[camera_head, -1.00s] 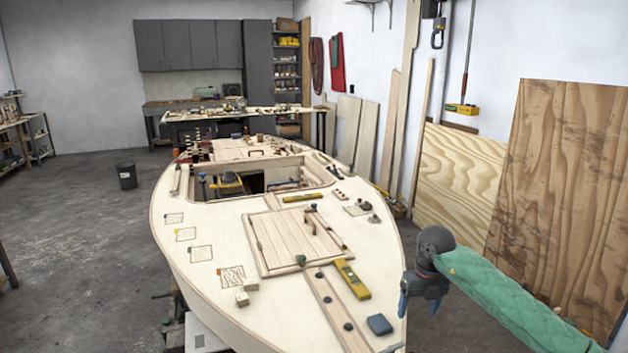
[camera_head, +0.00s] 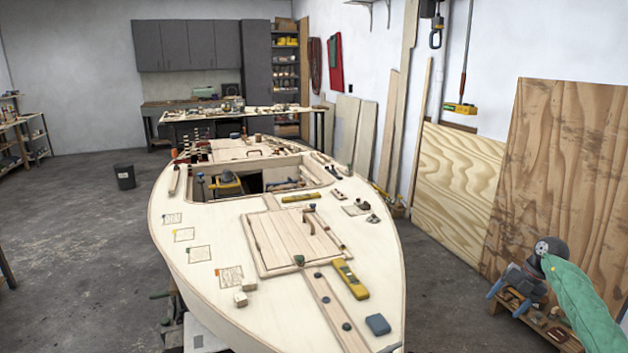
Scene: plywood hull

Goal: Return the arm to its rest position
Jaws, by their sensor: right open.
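My right arm, in a green padded sleeve (camera_head: 580,305), comes in from the lower right corner. My right gripper (camera_head: 505,303) has blue fingers and hangs to the right of the hull, clear of it. It is open and I see nothing held in it. The plywood hull (camera_head: 215,290) fills the middle of the view, with tools and wood pieces on its deck. My left gripper is out of the view.
On the deck lie a yellow level (camera_head: 350,279), a blue block (camera_head: 378,324) and a slatted hatch panel (camera_head: 292,240). A low wooden rack (camera_head: 545,328) stands on the floor beneath my right gripper. Large plywood sheets (camera_head: 555,190) lean on the right wall. A dark bucket (camera_head: 125,177) stands left.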

